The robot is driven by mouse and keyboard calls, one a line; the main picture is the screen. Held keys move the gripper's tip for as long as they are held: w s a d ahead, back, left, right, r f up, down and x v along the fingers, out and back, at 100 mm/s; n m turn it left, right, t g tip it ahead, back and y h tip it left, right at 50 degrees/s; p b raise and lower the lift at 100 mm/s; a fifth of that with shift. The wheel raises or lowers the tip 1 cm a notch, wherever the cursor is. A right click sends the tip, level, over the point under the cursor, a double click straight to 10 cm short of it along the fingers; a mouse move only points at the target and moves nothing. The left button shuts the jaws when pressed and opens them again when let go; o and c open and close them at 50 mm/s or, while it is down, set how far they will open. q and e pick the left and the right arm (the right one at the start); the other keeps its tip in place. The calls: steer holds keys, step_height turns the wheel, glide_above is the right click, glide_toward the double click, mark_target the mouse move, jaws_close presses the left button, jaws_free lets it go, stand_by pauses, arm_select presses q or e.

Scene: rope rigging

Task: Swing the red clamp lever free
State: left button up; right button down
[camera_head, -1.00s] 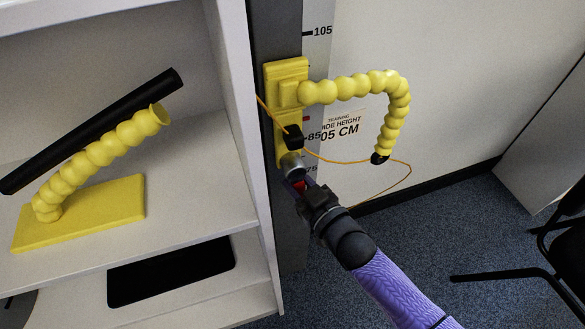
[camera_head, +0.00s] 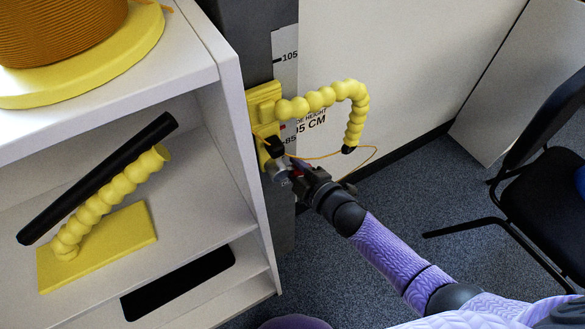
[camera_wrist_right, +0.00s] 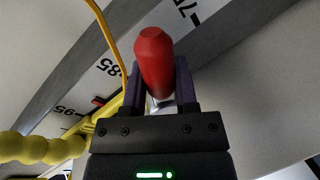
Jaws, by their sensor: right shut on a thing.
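The yellow clamp bracket (camera_head: 263,108) is on the dark post, with a segmented yellow arm (camera_head: 318,100) curving out to the right. A silver round part (camera_head: 279,170) sits at its lower end. My right gripper (camera_head: 300,177) is shut on the red clamp lever, just right of the silver part. In the right wrist view the red lever (camera_wrist_right: 155,62) stands between the two fingers of the gripper (camera_wrist_right: 160,85), its blunt end pointing away from the gripper body. In the head view the gripper mostly hides the lever. My left gripper is not in view.
A white shelf unit (camera_head: 232,130) stands close left of the post, holding a yellow stand (camera_head: 98,245) and a black bar (camera_head: 100,178). A thin orange line (camera_head: 335,155) loops near the clamp. A black chair (camera_head: 545,205) stands at right. Floor between is clear.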

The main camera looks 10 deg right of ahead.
steer(key=shift+d+r+n+h+p, duration=0.1)
steer(key=shift+r+n+h+p, duration=0.2)
steer(key=shift+r+n, duration=0.25)
steer(key=shift+n, duration=0.45)
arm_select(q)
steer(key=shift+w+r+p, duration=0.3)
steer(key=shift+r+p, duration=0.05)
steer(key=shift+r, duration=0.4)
arm_select(e)
steer(key=shift+d+r+n+h, duration=0.1)
steer(key=shift+r+n+h, duration=0.1)
steer(key=shift+n+h, duration=0.15)
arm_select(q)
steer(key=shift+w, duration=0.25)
arm_select(e)
steer(key=shift+w, duration=0.1)
steer(key=shift+c, duration=1.9)
jaws_free()
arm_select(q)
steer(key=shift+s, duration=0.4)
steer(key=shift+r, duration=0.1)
